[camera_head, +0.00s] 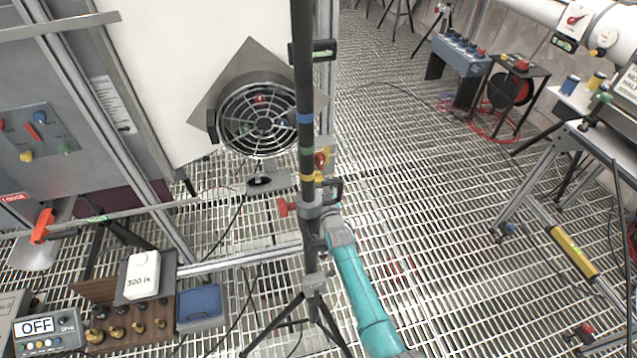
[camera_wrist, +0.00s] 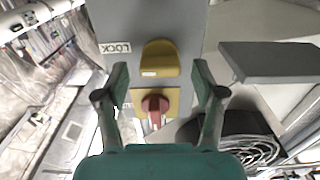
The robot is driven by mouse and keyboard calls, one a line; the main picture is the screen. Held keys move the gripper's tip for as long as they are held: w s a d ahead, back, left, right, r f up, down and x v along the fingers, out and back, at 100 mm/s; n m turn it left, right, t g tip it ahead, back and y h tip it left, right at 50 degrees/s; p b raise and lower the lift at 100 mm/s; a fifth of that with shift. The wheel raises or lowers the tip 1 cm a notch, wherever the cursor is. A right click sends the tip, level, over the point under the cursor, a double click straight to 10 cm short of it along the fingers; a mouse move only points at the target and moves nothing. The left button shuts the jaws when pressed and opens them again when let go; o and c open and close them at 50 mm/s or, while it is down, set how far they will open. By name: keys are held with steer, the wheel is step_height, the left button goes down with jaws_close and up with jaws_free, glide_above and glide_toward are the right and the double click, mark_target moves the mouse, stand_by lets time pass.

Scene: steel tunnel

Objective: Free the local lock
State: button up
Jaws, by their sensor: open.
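In the wrist view a grey post (camera_wrist: 147,22) carries a label reading LOCK (camera_wrist: 116,48). Beside the label is a yellow rounded piece (camera_wrist: 159,60). Below it a red knob (camera_wrist: 154,106) sits on a yellow plate, its grip pointing down in the picture. My gripper (camera_wrist: 160,82) is open, with one finger on each side of the yellow piece and red knob. Nothing is seen held, and I cannot tell whether either finger touches. In the head view a red and yellow knob (camera_head: 321,160) shows beside a dark pole; my gripper (camera_head: 327,190) is just below, partly hidden.
The dark upright pole (camera_head: 303,90) on a tripod stands close before my arm. A round fan (camera_head: 258,120) is to its left. A bench with brass weights (camera_head: 115,331) is lower left. Grating floor (camera_head: 420,200) is open on the right, towards a metal table frame (camera_head: 545,170).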

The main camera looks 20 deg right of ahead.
steer(key=shift+w, duration=0.45)
steer(key=c, duration=1.1)
steer(key=shift+c, duration=0.2)
